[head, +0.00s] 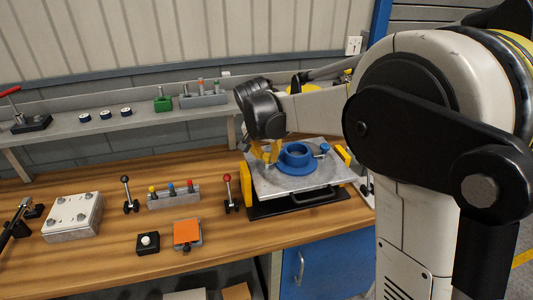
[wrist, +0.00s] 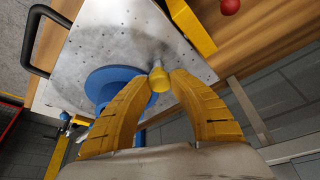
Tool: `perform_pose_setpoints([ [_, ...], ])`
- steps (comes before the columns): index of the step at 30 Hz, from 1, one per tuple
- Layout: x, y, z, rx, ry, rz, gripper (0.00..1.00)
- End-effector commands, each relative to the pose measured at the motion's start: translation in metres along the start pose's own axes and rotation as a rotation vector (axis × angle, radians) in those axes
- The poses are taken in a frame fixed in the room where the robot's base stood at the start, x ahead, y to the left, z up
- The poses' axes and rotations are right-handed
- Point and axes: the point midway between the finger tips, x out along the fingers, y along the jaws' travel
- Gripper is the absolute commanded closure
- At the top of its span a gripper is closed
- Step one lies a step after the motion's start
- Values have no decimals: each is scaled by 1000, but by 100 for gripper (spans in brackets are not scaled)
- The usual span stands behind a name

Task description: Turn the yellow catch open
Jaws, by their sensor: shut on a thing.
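My gripper (head: 267,152) is over the left part of a grey metal plate (head: 292,184) in the head view. In the wrist view my gripper (wrist: 160,78) has its two yellow fingers closed around the yellow catch (wrist: 158,83), whose rounded knob shows between the fingertips. A grey stem shows just beyond the knob. A round blue ring-shaped part (head: 296,155) sits on the plate beside the catch; it also shows in the wrist view (wrist: 103,82), partly behind the left finger. The catch is hard to tell from my fingers in the head view.
A blue-knobbed catch (head: 324,148) is right of the ring. Yellow blocks (head: 246,186) flank the plate, and a black handle (head: 315,197) is at its front. A red-knobbed lever (head: 228,190) stands to the left. A shelf (head: 105,126) runs behind the bench.

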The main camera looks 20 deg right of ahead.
Motion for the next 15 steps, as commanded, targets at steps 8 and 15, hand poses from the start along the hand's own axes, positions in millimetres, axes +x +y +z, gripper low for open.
perform_pose_setpoints([
  [8, -1, 2, -1, -231, -1, -96, 100],
  [15, 0, 3, -1, -442, 0, -184, 100],
])
